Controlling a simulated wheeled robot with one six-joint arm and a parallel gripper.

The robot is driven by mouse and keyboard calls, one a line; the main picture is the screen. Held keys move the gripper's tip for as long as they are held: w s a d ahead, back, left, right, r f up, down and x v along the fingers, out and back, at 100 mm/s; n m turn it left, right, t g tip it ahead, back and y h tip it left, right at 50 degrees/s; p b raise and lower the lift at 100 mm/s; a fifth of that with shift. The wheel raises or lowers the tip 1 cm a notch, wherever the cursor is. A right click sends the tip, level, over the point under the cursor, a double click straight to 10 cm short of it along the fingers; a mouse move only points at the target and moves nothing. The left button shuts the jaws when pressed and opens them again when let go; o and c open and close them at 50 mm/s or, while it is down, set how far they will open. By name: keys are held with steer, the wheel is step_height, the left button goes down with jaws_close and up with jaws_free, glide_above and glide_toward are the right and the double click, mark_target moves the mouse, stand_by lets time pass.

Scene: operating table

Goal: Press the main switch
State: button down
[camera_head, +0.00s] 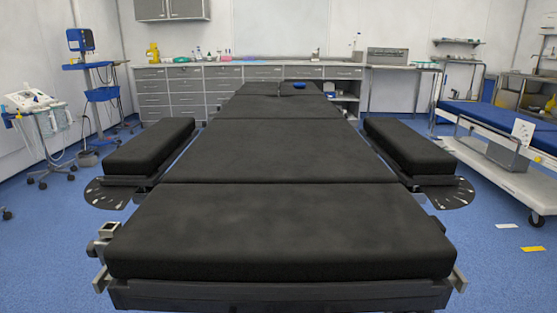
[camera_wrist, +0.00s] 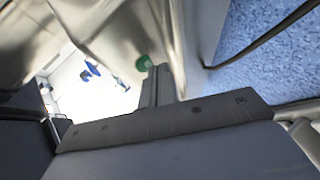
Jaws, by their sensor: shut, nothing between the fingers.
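A small round green button (camera_wrist: 144,62), which looks like the main switch, sits on a shiny metal surface (camera_wrist: 110,28) in the wrist view. My gripper (camera_wrist: 160,70) is shut and empty, its narrow dark fingers pointing up the picture. The fingertips appear just right of and slightly below the button, overlapping its edge. I cannot tell whether they touch it. In the head view, the operating table (camera_head: 280,225) with black pads fills the middle. Neither the button nor my gripper shows there.
Blue floor (camera_wrist: 262,45) and a dark cable (camera_wrist: 268,38) lie right of the metal in the wrist view. Black side pads (camera_head: 150,147) flank the table. A blue-topped trolley (camera_head: 505,125) stands right, a wheeled device (camera_head: 40,120) left, and grey cabinets (camera_head: 195,90) behind.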

steer(key=shift+w, duration=0.3)
stand_by(0.4)
steer(key=shift+s, duration=0.55)
steer(key=s+p, duration=0.1)
steer(key=s, duration=0.5)
stand_by(0.4)
